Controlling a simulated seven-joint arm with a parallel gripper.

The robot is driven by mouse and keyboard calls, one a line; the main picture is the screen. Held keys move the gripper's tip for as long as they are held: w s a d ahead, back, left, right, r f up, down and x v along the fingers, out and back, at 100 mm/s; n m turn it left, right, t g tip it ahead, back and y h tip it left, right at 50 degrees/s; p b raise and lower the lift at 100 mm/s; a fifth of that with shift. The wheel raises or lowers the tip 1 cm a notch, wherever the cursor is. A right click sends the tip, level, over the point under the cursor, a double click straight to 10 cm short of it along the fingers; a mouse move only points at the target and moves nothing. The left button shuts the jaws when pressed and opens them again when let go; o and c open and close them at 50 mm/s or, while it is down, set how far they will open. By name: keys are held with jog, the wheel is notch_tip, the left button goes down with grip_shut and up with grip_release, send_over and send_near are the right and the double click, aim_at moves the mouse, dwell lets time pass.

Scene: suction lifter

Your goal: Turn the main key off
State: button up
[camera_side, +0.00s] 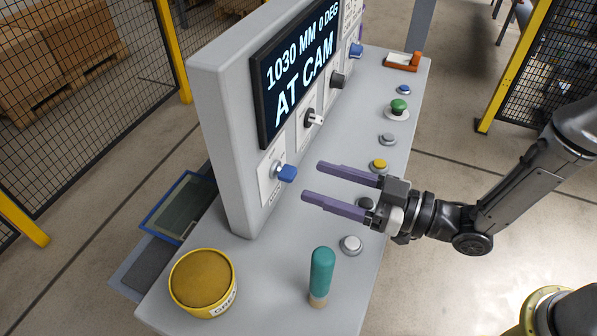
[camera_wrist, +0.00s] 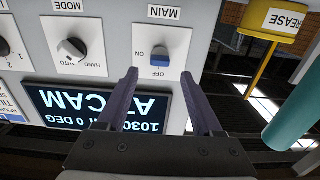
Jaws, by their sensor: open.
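The main key (camera_side: 287,173) has a blue bow and sits in a white plate at the near end of the upright panel. In the wrist view, the key (camera_wrist: 160,58) shows under the word MAIN, with ON at its left and OFF just below it. I cannot tell for sure which mark it points to. My gripper (camera_side: 312,181) is open and empty, with its two purple fingers aimed at the key and a short gap before it. In the wrist view, my gripper (camera_wrist: 159,75) has a fingertip on either side of the key's line, apart from it.
A screen (camera_side: 300,75) fills the panel's middle. The mode knob (camera_wrist: 72,50) is beside the main plate. Several push buttons, including a yellow one (camera_side: 379,165), line the desk. A yellow grease tub (camera_side: 202,280) and a teal-topped stick (camera_side: 321,270) stand at the near end.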

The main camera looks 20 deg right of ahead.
aim_at(295, 174)
jog(key=shift+x, duration=2.45)
grip_shut()
